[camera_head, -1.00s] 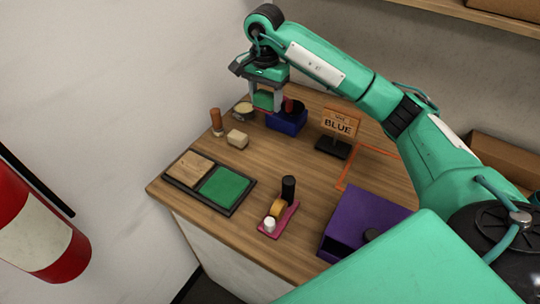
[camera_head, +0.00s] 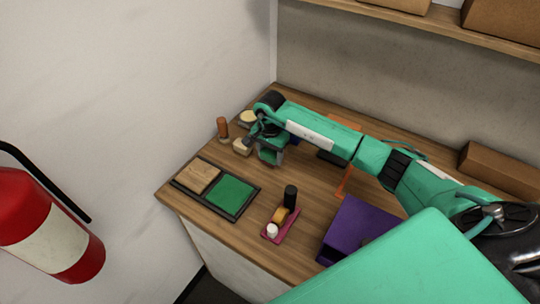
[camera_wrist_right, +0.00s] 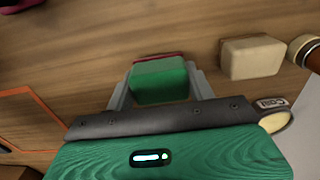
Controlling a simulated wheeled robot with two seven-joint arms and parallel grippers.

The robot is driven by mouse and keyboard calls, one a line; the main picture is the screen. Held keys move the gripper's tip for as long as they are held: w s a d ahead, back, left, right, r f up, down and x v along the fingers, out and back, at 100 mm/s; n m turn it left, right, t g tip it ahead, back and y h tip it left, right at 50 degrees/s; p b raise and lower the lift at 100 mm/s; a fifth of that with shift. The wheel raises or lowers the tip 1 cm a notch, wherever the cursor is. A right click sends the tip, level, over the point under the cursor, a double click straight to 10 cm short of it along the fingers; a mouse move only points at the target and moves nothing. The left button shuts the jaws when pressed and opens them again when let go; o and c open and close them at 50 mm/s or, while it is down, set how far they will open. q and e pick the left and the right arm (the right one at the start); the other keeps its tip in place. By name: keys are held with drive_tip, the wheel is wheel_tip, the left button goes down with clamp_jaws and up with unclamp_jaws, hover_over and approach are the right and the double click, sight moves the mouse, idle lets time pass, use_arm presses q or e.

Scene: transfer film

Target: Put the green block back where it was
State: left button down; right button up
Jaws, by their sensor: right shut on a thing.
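My right gripper (camera_head: 272,158) points down over the table, to the right of the cream block (camera_head: 242,146) and behind the tray. It is shut on the green block (camera_wrist_right: 160,82), which sits between the two fingers in the right wrist view. A dark red strip shows along the block's far edge; I cannot tell whether it belongs to the block. The arm hides the block in the head view. The dark two-part tray (camera_head: 203,203) has a wooden left part (camera_head: 197,176) and a green right part (camera_head: 231,191). My left gripper is not in view.
A pink holder (camera_head: 280,228) with a black cylinder (camera_head: 291,196) stands right of the tray. A purple open box (camera_head: 352,225) is farther right. A brown-topped item (camera_head: 222,128) stands behind the tray. The blue bin and sign are mostly hidden behind my arm.

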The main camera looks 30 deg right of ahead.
drive_tip(key=shift+f, duration=0.95)
drive_tip(key=shift+f, duration=0.1)
drive_tip(key=shift+f, duration=0.15)
drive_tip(key=o, duration=1)
drive_tip(key=shift+c, duration=0.2)
